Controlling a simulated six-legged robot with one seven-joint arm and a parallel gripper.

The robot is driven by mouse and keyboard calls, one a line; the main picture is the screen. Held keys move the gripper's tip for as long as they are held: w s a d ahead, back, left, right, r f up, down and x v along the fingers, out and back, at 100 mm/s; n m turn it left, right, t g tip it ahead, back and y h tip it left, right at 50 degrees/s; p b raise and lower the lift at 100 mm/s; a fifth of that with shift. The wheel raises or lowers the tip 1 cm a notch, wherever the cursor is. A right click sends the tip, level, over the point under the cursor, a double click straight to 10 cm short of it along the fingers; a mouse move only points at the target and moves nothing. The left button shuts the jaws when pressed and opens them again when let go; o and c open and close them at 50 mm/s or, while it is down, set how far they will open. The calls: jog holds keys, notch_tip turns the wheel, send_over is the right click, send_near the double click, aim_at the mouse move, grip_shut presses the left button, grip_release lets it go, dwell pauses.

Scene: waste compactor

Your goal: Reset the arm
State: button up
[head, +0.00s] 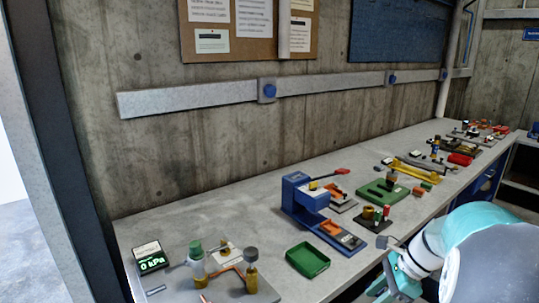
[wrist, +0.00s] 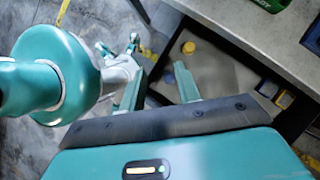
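My gripper (head: 390,278) shows at the lower right of the head view, in front of the bench edge and beside my teal and white arm. In the wrist view my gripper (wrist: 160,78) has its two teal fingers apart, with nothing visible between them. It points down past the bench toward the floor and a lower shelf area. The arm is bent, and its middle links are partly cut off by the frame.
A long grey workbench (head: 200,222) runs along the concrete wall. It carries a kPa gauge (head: 151,258), a green tray (head: 307,260), a blue press (head: 304,196) and several small devices. In the wrist view the bench edge (wrist: 255,52) is close to my gripper, at upper right.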

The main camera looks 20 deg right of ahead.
jog(key=s+a+r+n+t+h, duration=0.1)
jog(key=s+a+r+n+h, duration=0.1)
jog(key=a+n, duration=0.5)
jog(key=s+a+r+n+t+h, duration=0.1)
jog(key=s+a+r+n+h, duration=0.1)
jog(key=a+n, duration=0.6)
jog(key=s+a+r+n+t+h, duration=0.1)
jog(key=s+a+r+n, duration=0.2)
jog(key=a+r+n, duration=0.2)
jog(key=a+n, duration=0.3)
jog(key=shift+s+r+h, duration=0.2)
jog(key=shift+s+h, duration=0.1)
jog(key=shift+h, duration=0.1)
